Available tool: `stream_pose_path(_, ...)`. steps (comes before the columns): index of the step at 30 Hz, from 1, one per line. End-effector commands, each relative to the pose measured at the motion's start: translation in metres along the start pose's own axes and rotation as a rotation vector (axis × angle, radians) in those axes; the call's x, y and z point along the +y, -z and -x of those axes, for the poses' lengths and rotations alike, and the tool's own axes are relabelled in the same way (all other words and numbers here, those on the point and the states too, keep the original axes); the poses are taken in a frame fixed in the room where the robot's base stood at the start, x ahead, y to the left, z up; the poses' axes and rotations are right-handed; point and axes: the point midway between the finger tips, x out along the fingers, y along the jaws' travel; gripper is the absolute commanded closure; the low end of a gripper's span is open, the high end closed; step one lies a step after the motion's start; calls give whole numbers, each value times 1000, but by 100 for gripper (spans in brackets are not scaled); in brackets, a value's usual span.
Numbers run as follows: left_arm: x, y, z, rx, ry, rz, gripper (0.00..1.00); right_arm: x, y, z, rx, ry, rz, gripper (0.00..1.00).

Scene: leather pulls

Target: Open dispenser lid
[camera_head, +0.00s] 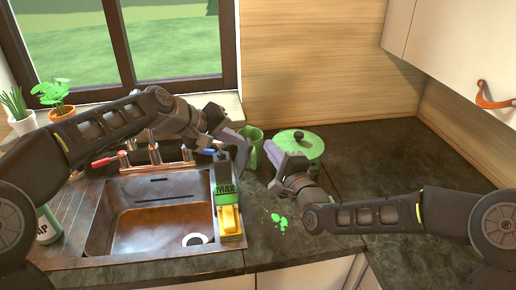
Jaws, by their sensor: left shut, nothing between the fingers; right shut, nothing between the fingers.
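A green and black box marked "MAX" (224,190), with a yellow part (229,219) at its front, stands on the right rim of the sink; it looks like the dispenser. Its upper end is partly hidden by my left gripper. I cannot make out the lid's position. My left gripper (238,146) is shut and empty, just above and behind the box; I cannot tell whether it touches it. My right gripper (278,162) is shut and empty over the counter, right of the box and in front of a green pot lid.
The sink (160,215) lies left of the box. A green cup (254,140) and a green lid with dark knob (306,145) stand behind the grippers. A soap bottle (47,226) stands at the left. Green spots (279,221) mark the counter. The right counter is clear.

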Motion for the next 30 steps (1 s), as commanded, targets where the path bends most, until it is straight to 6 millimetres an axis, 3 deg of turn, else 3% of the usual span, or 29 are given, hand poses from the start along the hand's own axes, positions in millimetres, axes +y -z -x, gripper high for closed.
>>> stream_pose_path(2, 0, 0, 0, 0, 0, 0, 100, 0, -18, -2, -7, -1, 1, 100)
stream_pose_path(7, 0, 0, 0, 0, 0, 0, 100, 0, -34, -6, -4, 0, 1, 100)
stream_pose_path(20, 0, 0, 0, 0, 0, 0, 100, 0, -39, -7, -2, -1, 0, 100)
stream_pose_path(30, 1, -2, -1, -3, -2, -1, 100, -2, -57, -10, -11, 0, 1, 100)
